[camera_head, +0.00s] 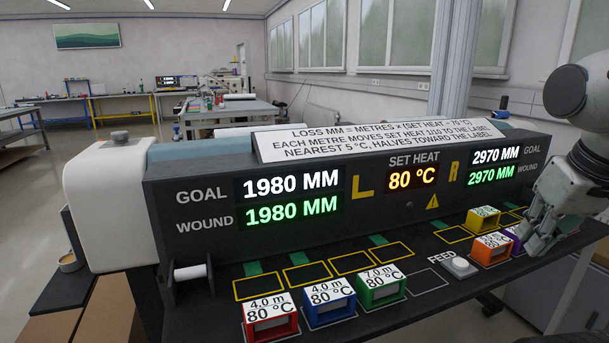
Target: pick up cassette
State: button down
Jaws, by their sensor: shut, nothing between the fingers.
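Several cassettes stand on the dark bench ledge. A red one (270,322) and a blue one (328,306) both read 4.0 m, 80 °C. A green one (381,291) reads 7.0 m, 80 °C. An orange one (490,253) has a label too small to read surely. A yellow one (483,219) sits behind it. A purple one (516,238) is partly hidden by my gripper (533,249). My gripper is shut and empty, pointing down just right of the orange cassette. I cannot tell whether it touches the purple one.
A dark panel (220,262) with lit displays stands behind the cassettes: left goal and wound 1980 MM, set heat 80 °C, right both 2970 MM. A FEED button (459,266) is left of the orange cassette.

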aim_at(485, 218)
jog(key=l+z, duration=0.1)
jog(key=l, duration=0.3)
jog(key=i+l, duration=0.15)
jog(key=l, duration=0.25)
jog(key=l+z, duration=0.15)
jog(key=l, duration=0.2)
jog(key=i+l+z, duration=0.1)
jog(key=l, duration=0.3)
